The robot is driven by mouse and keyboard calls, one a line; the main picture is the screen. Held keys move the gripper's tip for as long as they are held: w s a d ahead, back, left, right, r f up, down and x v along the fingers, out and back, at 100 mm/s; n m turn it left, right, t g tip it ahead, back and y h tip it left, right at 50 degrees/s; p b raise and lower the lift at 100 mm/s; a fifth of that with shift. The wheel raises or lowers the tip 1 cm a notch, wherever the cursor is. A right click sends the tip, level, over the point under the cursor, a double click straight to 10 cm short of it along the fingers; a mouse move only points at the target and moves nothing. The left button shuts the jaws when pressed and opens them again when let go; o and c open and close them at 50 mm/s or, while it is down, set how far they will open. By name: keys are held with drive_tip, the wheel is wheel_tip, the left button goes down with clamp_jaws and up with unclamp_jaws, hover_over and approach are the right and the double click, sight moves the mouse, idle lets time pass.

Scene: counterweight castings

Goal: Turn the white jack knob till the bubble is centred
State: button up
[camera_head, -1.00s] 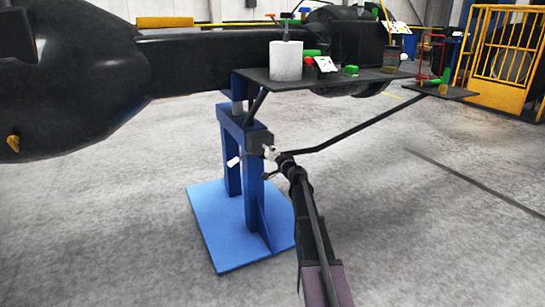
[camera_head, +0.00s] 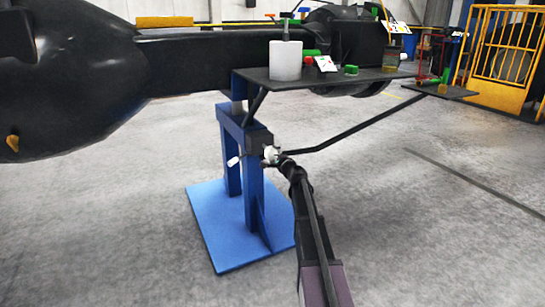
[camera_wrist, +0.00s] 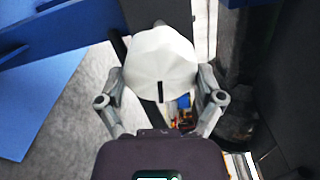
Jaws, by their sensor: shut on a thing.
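The white faceted knob (camera_wrist: 160,62) fills the top middle of the wrist view, with a short black mark on its near face. My gripper (camera_wrist: 161,80) has one finger on each side of it and is shut on it. In the head view the knob (camera_head: 271,154) shows small at the side of the blue stand (camera_head: 231,125), with my gripper (camera_head: 275,157) at it. I cannot make out any bubble in these views.
A dark shelf (camera_head: 345,79) above my gripper carries a white cylinder (camera_head: 285,61) and small coloured items. A large black casting (camera_head: 80,75) spans the left and back. The stand's blue base plate (camera_head: 225,235) lies on the floor. Open floor lies to the right.

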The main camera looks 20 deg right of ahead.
drive_tip(key=shift+w, duration=0.1)
drive_tip(key=o, duration=0.9)
drive_tip(key=shift+c, duration=0.2)
drive_tip(key=s, duration=1.2)
drive_tip(key=shift+d, duration=0.2)
